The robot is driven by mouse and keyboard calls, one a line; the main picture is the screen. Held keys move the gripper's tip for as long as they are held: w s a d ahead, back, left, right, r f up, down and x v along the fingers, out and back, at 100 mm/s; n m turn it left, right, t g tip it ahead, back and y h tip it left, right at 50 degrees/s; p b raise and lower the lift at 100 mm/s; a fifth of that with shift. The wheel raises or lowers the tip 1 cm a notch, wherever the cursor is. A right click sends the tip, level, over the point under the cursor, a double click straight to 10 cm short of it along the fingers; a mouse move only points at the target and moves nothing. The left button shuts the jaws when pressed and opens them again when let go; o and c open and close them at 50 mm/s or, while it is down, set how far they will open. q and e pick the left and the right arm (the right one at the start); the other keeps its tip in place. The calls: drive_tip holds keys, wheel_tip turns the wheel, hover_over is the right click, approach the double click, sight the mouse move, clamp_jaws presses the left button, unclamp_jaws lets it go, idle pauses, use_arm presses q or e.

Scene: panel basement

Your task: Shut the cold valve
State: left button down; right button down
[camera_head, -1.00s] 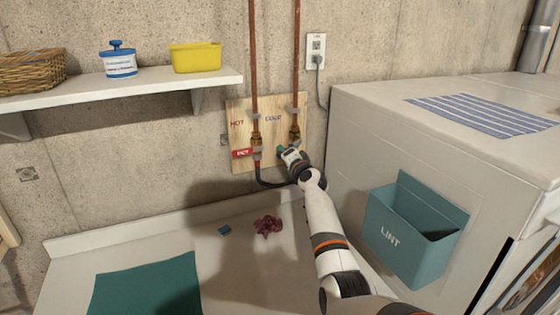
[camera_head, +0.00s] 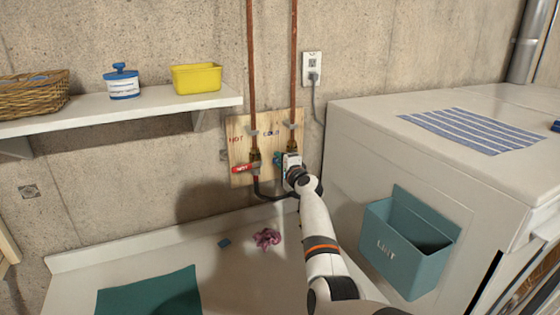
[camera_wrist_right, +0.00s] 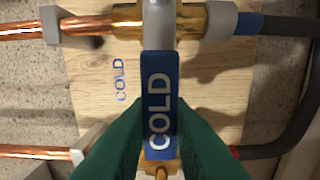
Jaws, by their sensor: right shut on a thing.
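The cold valve's blue lever, lettered COLD (camera_wrist_right: 160,110), shows in the right wrist view. It lies across the line of the cold copper pipe (camera_wrist_right: 90,25), reaching from the brass valve body (camera_wrist_right: 203,20) toward the hot pipe. My right gripper (camera_wrist_right: 160,104) is shut on the lever, with a green fingertip on each side. In the head view my right gripper (camera_head: 278,160) is at the cold valve and hides most of the lever. The red hot lever (camera_head: 244,169) points left, across its pipe. My left gripper is not in view.
The valves sit on a wooden board (camera_head: 238,143) on the concrete wall. Dark hoses (camera_head: 268,195) hang below. A white appliance (camera_head: 360,140) with a teal lint bin (camera_head: 395,245) stands right of my arm. A shelf (camera_head: 150,105) is at left.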

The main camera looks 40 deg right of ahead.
drive_tip(key=c, duration=1.3)
unclamp_jaws()
drive_tip(key=v, duration=1.2)
drive_tip(key=shift+a, duration=0.1)
